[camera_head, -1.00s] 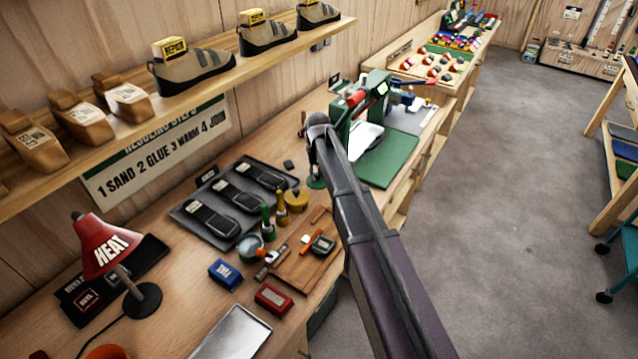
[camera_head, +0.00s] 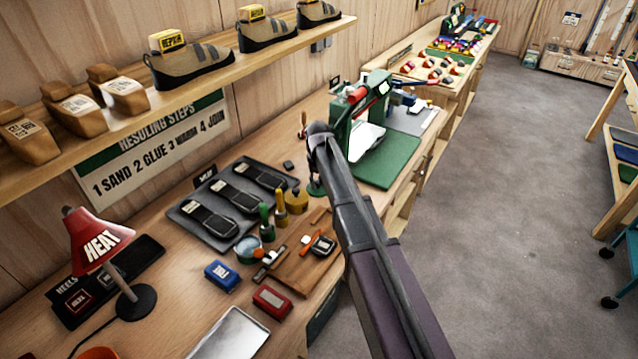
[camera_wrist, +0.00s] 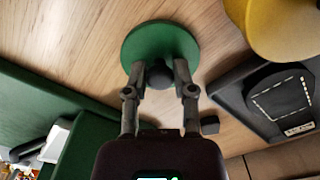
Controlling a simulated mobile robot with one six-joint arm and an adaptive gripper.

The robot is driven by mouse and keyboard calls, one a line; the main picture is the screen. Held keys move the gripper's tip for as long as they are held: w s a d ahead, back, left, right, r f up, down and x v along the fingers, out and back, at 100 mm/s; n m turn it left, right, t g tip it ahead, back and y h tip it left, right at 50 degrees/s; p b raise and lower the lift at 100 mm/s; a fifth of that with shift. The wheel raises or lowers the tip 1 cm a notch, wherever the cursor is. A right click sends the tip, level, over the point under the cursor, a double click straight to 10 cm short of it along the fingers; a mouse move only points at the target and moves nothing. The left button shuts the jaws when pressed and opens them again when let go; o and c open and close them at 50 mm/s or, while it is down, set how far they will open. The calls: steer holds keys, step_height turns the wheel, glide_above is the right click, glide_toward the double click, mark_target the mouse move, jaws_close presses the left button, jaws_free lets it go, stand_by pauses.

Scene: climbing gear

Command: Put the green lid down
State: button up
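The green lid (camera_wrist: 148,46) is a flat round disc with a dark knob (camera_wrist: 158,75) in the wrist view. My gripper (camera_wrist: 159,70) has one finger on each side of the knob, close against it, and appears shut on it. In the head view, the lid (camera_head: 316,188) shows as a small green patch below my gripper (camera_head: 317,165), partly hidden by my arm. It is at or just above the wooden bench (camera_head: 180,290); I cannot tell whether it touches.
A dark tray (camera_head: 182,212) with sole pieces lies farther left. A green press (camera_head: 372,112) and green mat (camera_head: 388,160) are to the right.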

steer(key=shift+o, duration=1.4)
steer(key=shift+r, duration=0.15)
step_height(320, 180, up, 12)
steer(key=p, duration=1.2)
